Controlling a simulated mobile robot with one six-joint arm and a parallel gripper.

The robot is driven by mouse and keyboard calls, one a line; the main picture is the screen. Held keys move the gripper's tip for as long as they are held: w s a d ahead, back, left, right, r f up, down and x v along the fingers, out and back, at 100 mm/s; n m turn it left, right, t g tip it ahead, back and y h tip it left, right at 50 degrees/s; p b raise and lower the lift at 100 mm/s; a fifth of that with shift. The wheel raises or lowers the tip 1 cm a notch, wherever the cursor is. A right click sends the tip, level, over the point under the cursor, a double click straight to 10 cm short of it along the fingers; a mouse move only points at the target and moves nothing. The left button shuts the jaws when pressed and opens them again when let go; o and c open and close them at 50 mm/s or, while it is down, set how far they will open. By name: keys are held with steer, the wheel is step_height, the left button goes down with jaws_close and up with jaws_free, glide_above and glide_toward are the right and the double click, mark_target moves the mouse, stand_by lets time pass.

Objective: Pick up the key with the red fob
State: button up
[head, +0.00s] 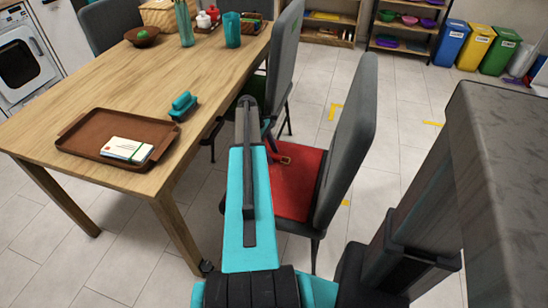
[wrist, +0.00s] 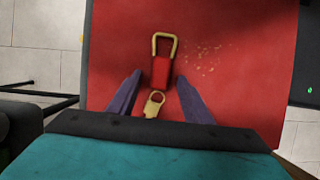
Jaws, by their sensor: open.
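The key with the red fob (wrist: 161,73) lies on the red seat of a chair (wrist: 235,90). In the wrist view a brass loop is at its top, the red fob in the middle and a brass end piece below. In the head view a bit of its brass (head: 284,160) shows beside my arm. My gripper (wrist: 159,79) is open, with one finger on each side of the fob and a gap on both sides. I cannot tell how far above the seat the fingertips are. My arm hides most of the gripper in the head view.
The chair's grey backrest (head: 349,140) rises right of the seat. A wooden table (head: 90,88) stands at left with a brown tray (head: 84,150) and a teal brush-like object (head: 183,105). Pale crumbs (wrist: 204,57) lie near the key. Another grey chair (head: 285,55) stands behind.

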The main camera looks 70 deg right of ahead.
mark_target(276, 157)
steer(key=shift+c, duration=0.2)
stand_by(0.3)
steer(key=c, duration=1.1)
steer(key=shift+r, duration=0.1)
steer(key=shift+r, duration=0.9)
steer(key=shift+a+r, duration=0.3)
steer(key=shift+r, duration=0.6)
steer(key=s+a, duration=0.1)
steer(key=a, duration=0.4)
steer(key=a+r, duration=0.1)
steer(key=a, duration=0.4)
steer(key=s+a, duration=0.1)
steer(key=a, duration=0.4)
steer(key=shift+s+a+r+p, duration=0.1)
steer(key=shift+s+r+p, duration=0.05)
steer(key=shift+s+p, duration=0.15)
